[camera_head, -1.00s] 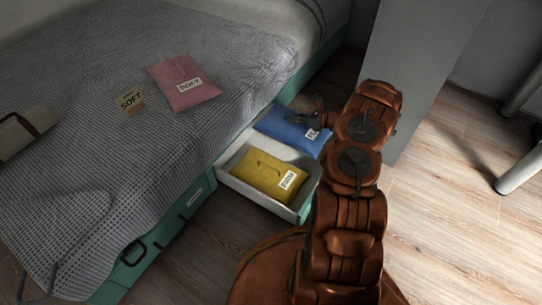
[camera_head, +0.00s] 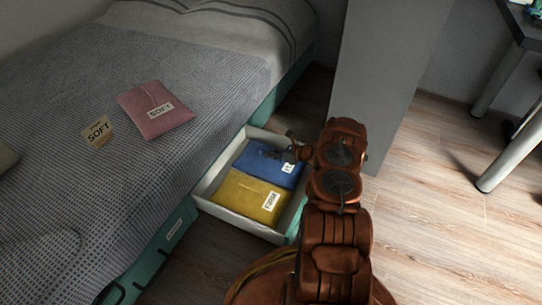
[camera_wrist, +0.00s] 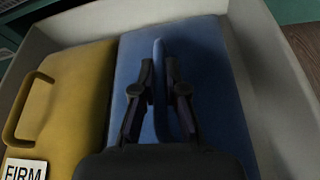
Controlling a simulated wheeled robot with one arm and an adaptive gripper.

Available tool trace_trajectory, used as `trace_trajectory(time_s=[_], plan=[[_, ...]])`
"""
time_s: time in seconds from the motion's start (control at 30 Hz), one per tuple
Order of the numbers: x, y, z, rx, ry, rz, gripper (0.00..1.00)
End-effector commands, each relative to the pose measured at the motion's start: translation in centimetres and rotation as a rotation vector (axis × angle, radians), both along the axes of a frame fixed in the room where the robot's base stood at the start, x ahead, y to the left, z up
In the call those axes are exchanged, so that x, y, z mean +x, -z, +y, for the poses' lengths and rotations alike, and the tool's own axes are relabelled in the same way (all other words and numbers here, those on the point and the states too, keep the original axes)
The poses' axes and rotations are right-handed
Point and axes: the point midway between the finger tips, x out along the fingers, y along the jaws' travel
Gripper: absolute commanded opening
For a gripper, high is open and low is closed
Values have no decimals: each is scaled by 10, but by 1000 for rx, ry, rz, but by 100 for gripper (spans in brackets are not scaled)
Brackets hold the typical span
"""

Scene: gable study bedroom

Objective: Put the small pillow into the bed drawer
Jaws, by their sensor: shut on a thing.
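A blue pillow (camera_head: 268,164) lies inside the open white-walled bed drawer (camera_head: 215,175), at its far end. My gripper (camera_head: 284,153) is over the blue pillow and is shut on the loop handle on its top. In the wrist view the gripper (camera_wrist: 163,80) has its two dark fingers on either side of the blue handle, with the blue pillow (camera_wrist: 210,60) beneath. A yellow pillow (camera_head: 240,198) lies beside it in the near part of the drawer. In the wrist view the yellow pillow (camera_wrist: 75,90) has a label reading FIRM. The blue pillow's label is too small to read.
A pink pillow (camera_head: 150,110) labelled SOFT and a small SOFT card (camera_head: 97,131) lie on the bed (camera_head: 60,195). A grey panel (camera_head: 375,75) stands behind my arm. Desk legs (camera_head: 510,155) are at right. Wooden floor (camera_head: 440,230) is clear at right.

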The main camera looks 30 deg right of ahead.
Motion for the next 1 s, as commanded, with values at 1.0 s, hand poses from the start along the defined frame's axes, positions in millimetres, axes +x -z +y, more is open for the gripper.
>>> trace_trajectory(time_s=[1.0], plan=[[-4,-5,-4,-2,1,-1,37]])
